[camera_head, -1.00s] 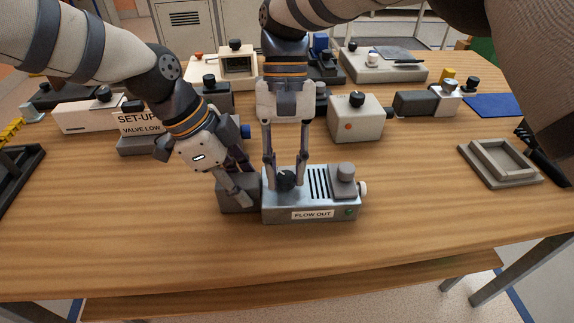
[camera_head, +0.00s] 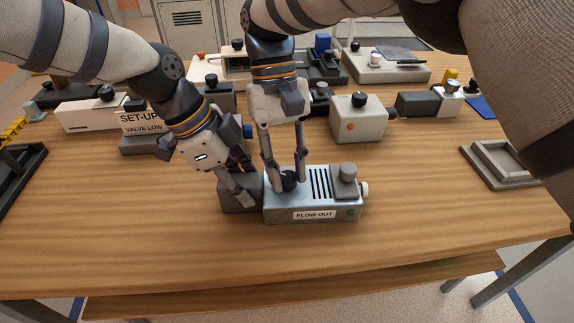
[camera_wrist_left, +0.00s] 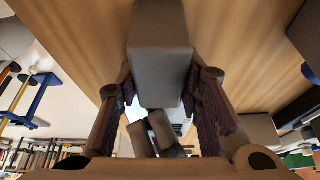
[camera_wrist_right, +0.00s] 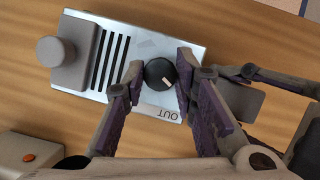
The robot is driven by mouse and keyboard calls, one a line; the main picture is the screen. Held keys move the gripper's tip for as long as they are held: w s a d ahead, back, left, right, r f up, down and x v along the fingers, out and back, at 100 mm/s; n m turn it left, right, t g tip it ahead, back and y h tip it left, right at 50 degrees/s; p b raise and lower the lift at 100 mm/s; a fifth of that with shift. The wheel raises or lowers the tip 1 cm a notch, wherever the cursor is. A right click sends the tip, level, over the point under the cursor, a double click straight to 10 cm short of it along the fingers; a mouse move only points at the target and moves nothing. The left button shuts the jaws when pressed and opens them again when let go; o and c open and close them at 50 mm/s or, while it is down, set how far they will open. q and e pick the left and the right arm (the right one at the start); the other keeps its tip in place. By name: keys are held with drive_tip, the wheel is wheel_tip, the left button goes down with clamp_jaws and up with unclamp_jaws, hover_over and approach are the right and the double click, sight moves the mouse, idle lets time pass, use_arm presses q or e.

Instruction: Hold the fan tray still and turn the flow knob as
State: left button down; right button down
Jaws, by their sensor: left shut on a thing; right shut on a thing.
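The fan tray (camera_head: 285,209) is a silver box labelled FLOW OUT, with dark slots on top and a grey post at its right end. A dark grey block (camera_head: 238,199) sits at its left end; it fills the middle of the left wrist view (camera_wrist_left: 160,50). My left gripper (camera_head: 236,186) is shut on this block. The black round flow knob (camera_wrist_right: 160,73) has a white mark pointing lower right in the right wrist view. My right gripper (camera_head: 286,182) is shut on the knob, one finger on each side, and partly hides it in the head view.
A SET-UP, VALVE LOW sign (camera_head: 140,122) stands behind the left gripper. A cream box with a black knob (camera_head: 358,119) stands behind the tray. A shallow grey frame (camera_head: 486,171) lies at the right. The table (camera_head: 190,245) in front is clear.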

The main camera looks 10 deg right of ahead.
drive_tip(key=c, duration=1.3)
unclamp_jaws()
